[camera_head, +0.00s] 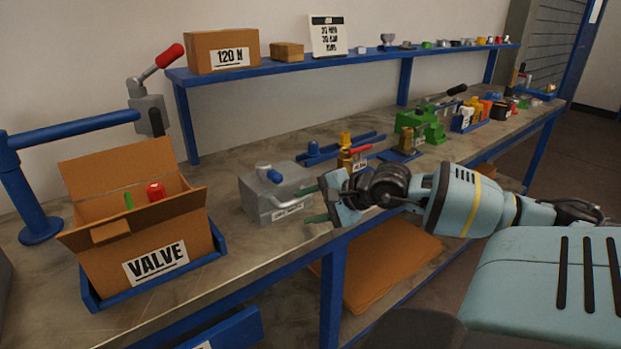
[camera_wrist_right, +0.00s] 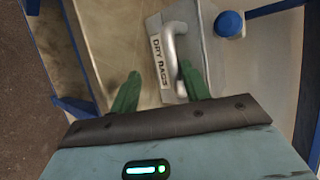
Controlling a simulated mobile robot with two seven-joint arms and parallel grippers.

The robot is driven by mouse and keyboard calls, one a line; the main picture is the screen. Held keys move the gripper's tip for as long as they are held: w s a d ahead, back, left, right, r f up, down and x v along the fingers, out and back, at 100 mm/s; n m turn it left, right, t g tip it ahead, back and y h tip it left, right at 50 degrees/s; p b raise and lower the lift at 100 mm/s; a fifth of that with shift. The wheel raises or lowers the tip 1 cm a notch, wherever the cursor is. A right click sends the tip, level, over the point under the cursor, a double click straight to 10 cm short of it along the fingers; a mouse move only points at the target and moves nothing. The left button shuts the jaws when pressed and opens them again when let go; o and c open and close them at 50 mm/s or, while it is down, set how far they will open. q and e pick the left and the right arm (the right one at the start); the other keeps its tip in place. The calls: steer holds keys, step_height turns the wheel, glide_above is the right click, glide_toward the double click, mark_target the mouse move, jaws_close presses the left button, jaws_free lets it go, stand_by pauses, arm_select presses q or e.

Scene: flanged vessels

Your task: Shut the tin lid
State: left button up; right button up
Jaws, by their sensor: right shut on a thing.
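The tin is a grey metal box (camera_head: 262,203) on the bench, with a blue knob on top and a label on its front. In the right wrist view its label (camera_wrist_right: 161,62) reads DRY BAGS, beside a silver handle (camera_wrist_right: 172,49). My right gripper (camera_head: 315,203) is at the tin's right side. In the wrist view its green fingers (camera_wrist_right: 160,93) are apart, with the handle's near end between them, close to the right finger. It is shut on the handle, though the contact is partly hidden. I cannot tell the lid's exact angle. My left gripper is out of view.
An open VALVE carton (camera_head: 140,235) stands in a blue tray left of the tin. A red-handled clamp (camera_head: 150,95) is behind it. Valve parts (camera_head: 352,150) and a green vice (camera_head: 420,125) stand farther right.

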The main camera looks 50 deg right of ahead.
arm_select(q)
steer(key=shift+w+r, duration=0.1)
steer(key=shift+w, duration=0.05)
arm_select(e)
steer(key=shift+s+f, duration=0.3)
steer(key=shift+f, duration=0.15)
steer(key=shift+s+d+r+p, duration=0.1)
steer(key=shift+s+r+p, duration=0.35)
steer(key=shift+p, duration=0.05)
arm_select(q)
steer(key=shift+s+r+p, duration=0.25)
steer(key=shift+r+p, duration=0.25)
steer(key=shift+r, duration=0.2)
arm_select(e)
steer(key=v, duration=0.6)
steer(key=shift+r, duration=0.4)
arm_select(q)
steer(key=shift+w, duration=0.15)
